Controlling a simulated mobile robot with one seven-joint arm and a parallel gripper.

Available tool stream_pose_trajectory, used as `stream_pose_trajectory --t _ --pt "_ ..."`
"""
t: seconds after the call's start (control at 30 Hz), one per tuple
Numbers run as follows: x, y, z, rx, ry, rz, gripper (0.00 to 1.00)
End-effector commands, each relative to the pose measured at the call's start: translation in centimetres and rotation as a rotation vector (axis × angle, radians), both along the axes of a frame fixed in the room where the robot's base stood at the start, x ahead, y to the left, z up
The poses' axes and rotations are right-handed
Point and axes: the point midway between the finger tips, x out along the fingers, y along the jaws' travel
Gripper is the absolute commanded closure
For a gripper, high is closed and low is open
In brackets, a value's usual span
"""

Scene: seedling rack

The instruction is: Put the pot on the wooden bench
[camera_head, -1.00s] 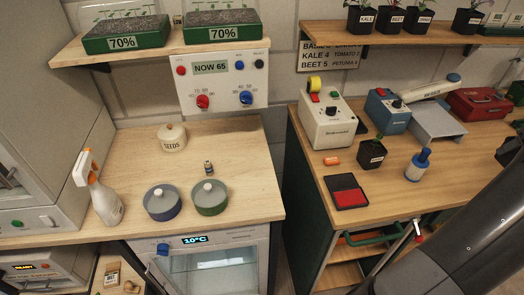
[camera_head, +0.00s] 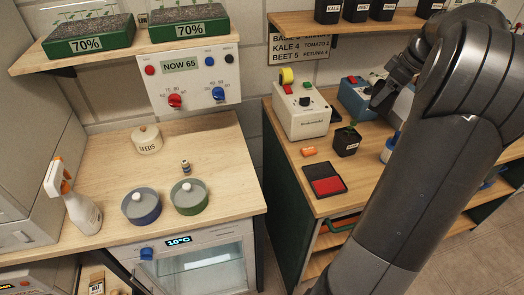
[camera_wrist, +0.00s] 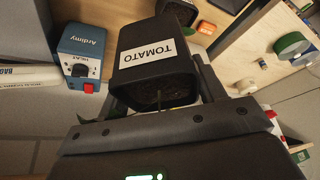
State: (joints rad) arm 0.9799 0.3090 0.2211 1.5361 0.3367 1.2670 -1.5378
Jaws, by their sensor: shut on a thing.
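A black square pot with a white TOMATO label (camera_wrist: 150,60) fills the middle of the wrist view. My gripper (camera_wrist: 165,88) is shut on it, with a finger on each side. Some green leaf shows near the pot's rim. In the head view my gripper (camera_head: 383,98) is dark and partly covered by my arm, and the held pot cannot be made out there. It is beside the blue device on the right bench. The left wooden bench top (camera_head: 105,180) and the right wooden bench top (camera_head: 318,165) both show.
The right bench carries a white device (camera_head: 302,112), another black pot (camera_head: 346,142), a red pad and the blue device (camera_wrist: 84,55).

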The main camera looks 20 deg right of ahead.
Motion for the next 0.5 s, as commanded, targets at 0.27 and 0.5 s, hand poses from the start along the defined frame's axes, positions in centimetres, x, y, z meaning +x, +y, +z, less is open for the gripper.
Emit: stream_pose_trajectory --t 0.27,0.5 --pt "1.1 15.6 -0.1 -0.002 -0.001 0.395 0.65" --pt "-1.2 26.0 -0.8 -0.002 0.0 0.683 0.65"
